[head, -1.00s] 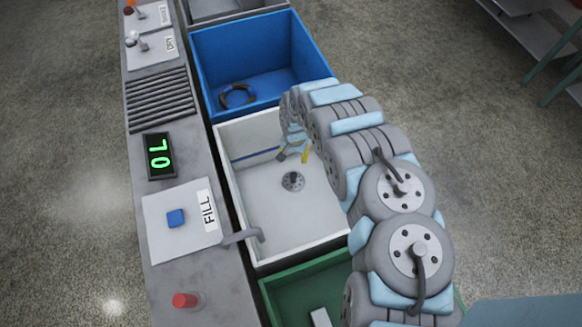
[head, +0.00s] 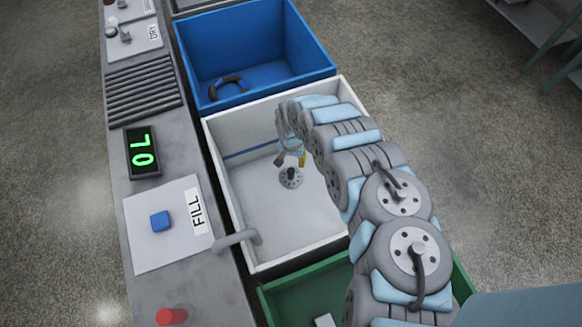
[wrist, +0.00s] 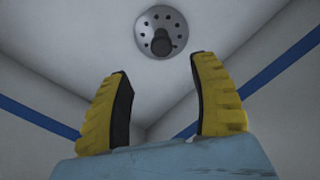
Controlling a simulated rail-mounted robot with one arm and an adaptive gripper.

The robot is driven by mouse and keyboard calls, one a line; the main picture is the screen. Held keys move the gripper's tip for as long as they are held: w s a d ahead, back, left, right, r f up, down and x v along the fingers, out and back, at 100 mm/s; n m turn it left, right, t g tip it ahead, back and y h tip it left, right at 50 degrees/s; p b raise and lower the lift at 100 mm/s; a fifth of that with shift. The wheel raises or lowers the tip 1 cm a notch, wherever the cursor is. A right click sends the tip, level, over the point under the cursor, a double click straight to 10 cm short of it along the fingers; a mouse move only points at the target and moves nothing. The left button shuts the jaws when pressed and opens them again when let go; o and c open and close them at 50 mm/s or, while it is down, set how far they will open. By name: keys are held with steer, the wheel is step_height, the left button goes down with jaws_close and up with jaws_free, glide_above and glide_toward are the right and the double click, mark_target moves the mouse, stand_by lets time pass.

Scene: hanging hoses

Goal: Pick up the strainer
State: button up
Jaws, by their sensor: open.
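The strainer (head: 291,177) is a round grey disc with holes and a dark knob, on the floor of the white basin (head: 247,233). In the wrist view the strainer (wrist: 161,32) shows at top centre, beyond my fingertips. My gripper (head: 290,160) has yellow fingers with dark pads and reaches down into the basin, just behind the strainer in the head view. In the wrist view my gripper (wrist: 160,72) is open with nothing between its fingers. The gap between the gripper and the strainer is hard to judge.
A blue bin (head: 258,80) holding a dark ring (head: 228,84) adjoins the basin at the back. A green bin (head: 290,300) adjoins the front. A grey faucet (head: 237,239) overhangs the basin's left wall. The counter (head: 190,285) at left has a red knob (head: 171,317).

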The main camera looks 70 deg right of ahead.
mark_target(291, 171)
steer(key=shift+f+b, duration=1.55)
steer(key=shift+f, duration=1.9)
step_height(291, 171, down, 4)
steer(key=b, duration=0.4)
steer(key=shift+w+f, duration=0.15)
steer(key=shift+f+b, duration=0.3)
steer(key=shift+f, duration=0.15)
steer(key=shift+r, duration=0.1)
steer(key=shift+c, duration=0.3)
jaws_close()
